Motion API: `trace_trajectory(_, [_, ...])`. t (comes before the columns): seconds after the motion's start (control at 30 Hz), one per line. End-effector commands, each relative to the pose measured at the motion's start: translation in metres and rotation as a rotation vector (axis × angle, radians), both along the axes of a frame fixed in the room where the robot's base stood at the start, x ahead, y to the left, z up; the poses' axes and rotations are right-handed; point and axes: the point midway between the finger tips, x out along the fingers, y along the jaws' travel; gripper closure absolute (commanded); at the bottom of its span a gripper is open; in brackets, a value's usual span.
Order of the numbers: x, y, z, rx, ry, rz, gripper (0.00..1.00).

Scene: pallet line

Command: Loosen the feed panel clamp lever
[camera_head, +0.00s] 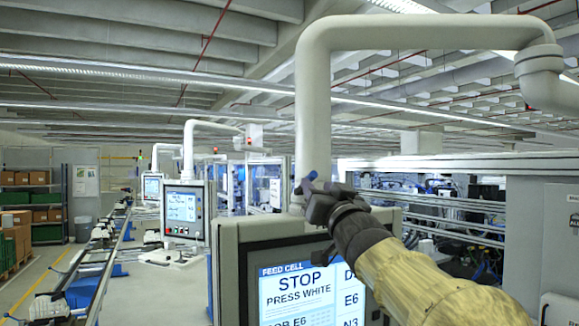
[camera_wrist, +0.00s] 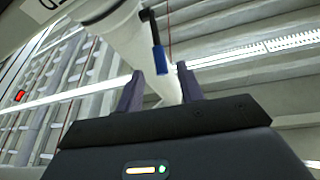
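The feed panel (camera_head: 230,275) hangs from a thick white pipe arm (camera_head: 313,110); its screen (camera_head: 297,296) reads "FEED CELL, STOP, PRESS WHITE". The clamp lever (camera_wrist: 154,40), black with a blue grip, shows in the wrist view against the white pipe. Its blue end appears between my fingertips; I cannot tell whether it lies between them in depth. My gripper (camera_wrist: 160,68) is open, its two dark fingers apart on either side of the blue end, with no visible contact. In the head view my gripper (camera_head: 304,185) is at the pipe's foot, above the panel's top edge; the lever cannot be made out clearly there.
A second panel (camera_head: 184,207) on a similar white pipe stands farther back left. A conveyor line (camera_head: 105,262) runs along the left, with shelves of bins (camera_head: 32,205) beyond. A grey cabinet (camera_head: 540,235) and machinery close off the right. My arm covers the panel's right part.

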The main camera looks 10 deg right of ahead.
Motion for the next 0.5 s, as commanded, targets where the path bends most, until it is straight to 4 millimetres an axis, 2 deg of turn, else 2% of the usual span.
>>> trace_trajectory(0.03, [0.009, 0.001, 0.007, 0.003, 0.002, 0.002, 0.62])
trace_trajectory(0.3, [0.048, 0.007, 0.023, 0.003, 0.002, 0.003, 0.62])
trace_trajectory(0.5, [0.064, 0.010, 0.028, 0.001, 0.000, 0.001, 0.62])
